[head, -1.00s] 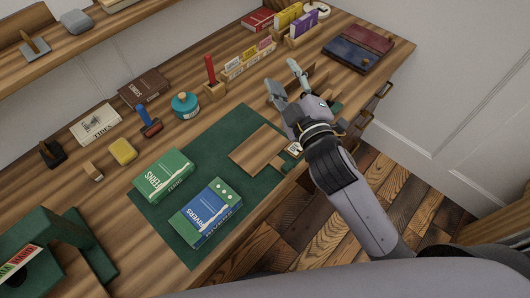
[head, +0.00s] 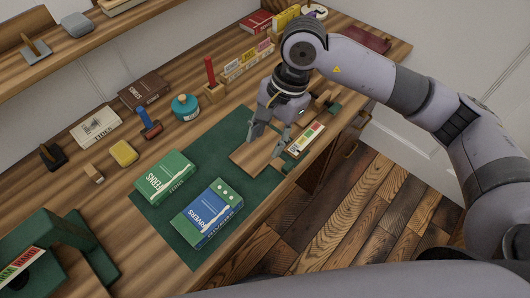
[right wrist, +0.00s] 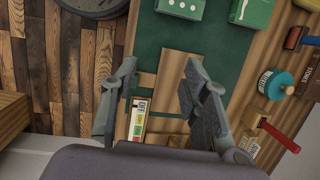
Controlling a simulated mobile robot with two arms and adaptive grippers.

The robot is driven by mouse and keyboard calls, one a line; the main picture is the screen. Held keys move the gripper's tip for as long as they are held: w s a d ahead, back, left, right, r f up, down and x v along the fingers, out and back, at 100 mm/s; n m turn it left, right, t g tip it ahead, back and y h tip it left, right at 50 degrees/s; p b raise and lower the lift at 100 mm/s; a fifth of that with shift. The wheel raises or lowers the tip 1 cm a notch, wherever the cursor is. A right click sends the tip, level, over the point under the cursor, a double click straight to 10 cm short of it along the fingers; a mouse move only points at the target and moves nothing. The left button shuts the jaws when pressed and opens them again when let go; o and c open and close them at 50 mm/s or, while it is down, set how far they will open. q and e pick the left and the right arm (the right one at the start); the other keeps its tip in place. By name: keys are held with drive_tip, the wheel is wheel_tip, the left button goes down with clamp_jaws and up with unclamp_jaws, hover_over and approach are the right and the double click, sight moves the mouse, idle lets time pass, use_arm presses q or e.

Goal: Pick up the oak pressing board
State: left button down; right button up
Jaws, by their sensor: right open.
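The oak pressing board (head: 249,158) is a flat brown wooden board lying on the green mat (head: 215,150), near the bench's front edge. It also shows in the right wrist view (right wrist: 172,72), between and beyond my fingers. My right gripper (head: 266,147) points down over the board, with its fingers apart and nothing between them. In the right wrist view its two fingers (right wrist: 160,66) are spread wide. The fingers hide part of the board in the head view, and I cannot tell how far above it they are. My left gripper is not in view.
A green book (head: 164,177) and a blue-green book (head: 207,213) lie on the mat left of the board. A narrow labelled strip (head: 305,138) lies right of the gripper. A teal jar (head: 185,107) and red-handled tool (head: 211,75) stand behind.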

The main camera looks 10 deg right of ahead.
drive_tip(key=w+d+h, duration=0.2)
drive_tip(key=d+h, duration=0.1)
drive_tip(key=d, duration=0.3)
drive_tip(key=p, duration=0.3)
hover_over(288, 165)
drive_tip(key=shift+t, duration=0.4)
wheel_tip(288, 165, down, 10)
drive_tip(key=shift+s+f, duration=0.1)
drive_tip(key=shift+f, duration=0.15)
wheel_tip(288, 165, down, 5)
drive_tip(key=shift+f+p, duration=0.15)
drive_tip(key=shift+p, duration=0.8)
drive_tip(key=shift+f, duration=0.4)
drive_tip(key=shift+c, duration=0.2)
clamp_jaws()
